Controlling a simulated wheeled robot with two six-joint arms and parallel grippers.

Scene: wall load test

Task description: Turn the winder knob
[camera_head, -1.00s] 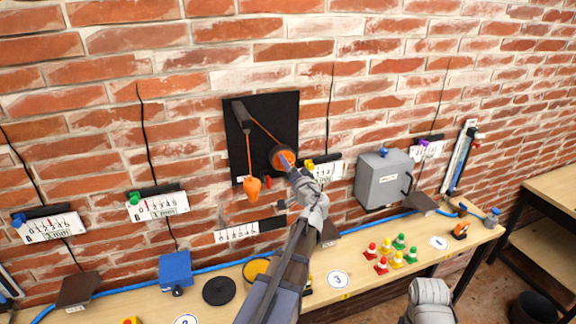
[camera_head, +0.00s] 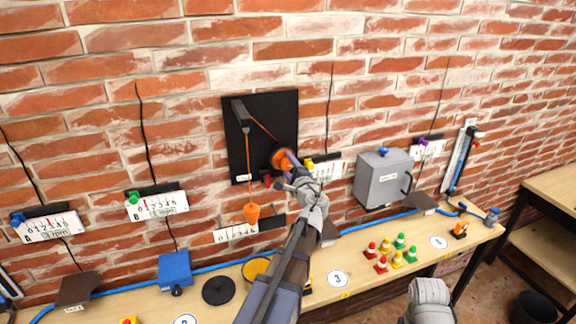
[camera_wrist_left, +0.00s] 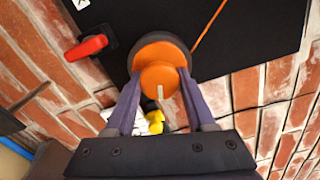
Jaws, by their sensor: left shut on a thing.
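The orange winder knob (camera_head: 282,158) sits on a black board (camera_head: 238,155) on the brick wall. My left gripper (camera_head: 292,163) is at the knob. In the left wrist view its two purple fingers (camera_wrist_left: 160,100) are shut on the sides of the orange knob (camera_wrist_left: 160,82), which has a pale mark pointing down in that view. An orange cord runs from the winder over a dark arm (camera_head: 241,115) to a hanging orange weight (camera_head: 251,213). The weight hangs in front of the scale strip (camera_head: 235,233). My right gripper's fingers are not visible.
A red lever (camera_wrist_left: 87,47) is beside the knob. Several numbered gauges, such as gauge B (camera_head: 157,206), and a grey box (camera_head: 383,178) are on the wall. The wooden bench (camera_head: 350,269) below carries small coloured cones (camera_head: 397,257) and a black disc (camera_head: 219,290).

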